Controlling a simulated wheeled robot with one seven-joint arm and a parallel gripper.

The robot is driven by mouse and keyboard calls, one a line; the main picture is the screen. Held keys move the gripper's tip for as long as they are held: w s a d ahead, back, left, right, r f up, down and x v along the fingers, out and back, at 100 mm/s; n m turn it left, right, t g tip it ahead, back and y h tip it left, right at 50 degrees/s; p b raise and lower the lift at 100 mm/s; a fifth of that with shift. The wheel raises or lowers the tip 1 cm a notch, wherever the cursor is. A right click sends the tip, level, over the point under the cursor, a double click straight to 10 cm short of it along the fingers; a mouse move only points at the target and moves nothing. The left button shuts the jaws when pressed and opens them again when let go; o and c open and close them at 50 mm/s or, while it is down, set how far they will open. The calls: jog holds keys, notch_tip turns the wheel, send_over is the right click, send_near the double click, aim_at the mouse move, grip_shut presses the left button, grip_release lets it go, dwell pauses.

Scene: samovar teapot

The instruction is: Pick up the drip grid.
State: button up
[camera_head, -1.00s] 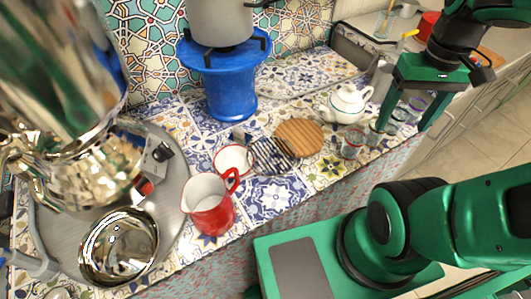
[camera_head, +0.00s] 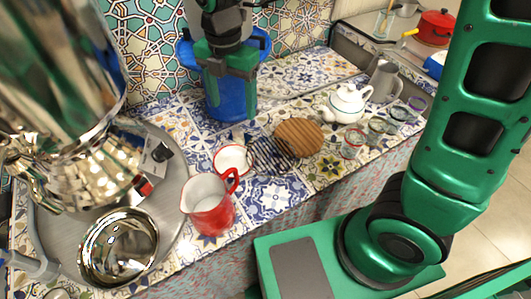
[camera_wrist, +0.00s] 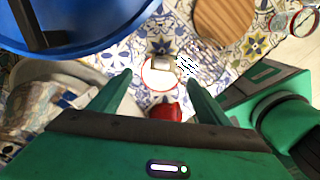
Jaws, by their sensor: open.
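The drip grid, a small round grid of dark slats, lies on the patterned tile counter in the head view (camera_head: 268,156). It is between a red-rimmed white dish and a round wooden board. In the wrist view the grid (camera_wrist: 186,66) shows as black and white stripes at the dish's right edge. I cannot tell whether it touches the dish. My gripper (camera_head: 232,98) is open and empty, pointing down in front of the blue stand, behind and left of the grid. In the wrist view the fingertips (camera_wrist: 160,78) frame the dish, with the grid near the right finger.
The red-rimmed dish (camera_head: 230,161), wooden board (camera_head: 299,136) and red jug (camera_head: 209,205) surround the grid. The blue stand (camera_head: 214,102) is close to my gripper. A shiny samovar (camera_head: 62,100) fills the left; a white teapot (camera_head: 347,103) and glasses stand right.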

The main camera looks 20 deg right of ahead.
send_over(239, 130)
jog(key=f, duration=0.5)
jog(key=shift+w+a, duration=0.2)
jog(key=shift+a, duration=0.1)
jog(key=f, duration=0.4)
jog(key=shift+s+d, duration=0.25)
jog(key=shift+d, duration=0.1)
jog(key=shift+f, duration=0.55)
jog(key=shift+c, duration=0.3)
jog(key=c, duration=1.5)
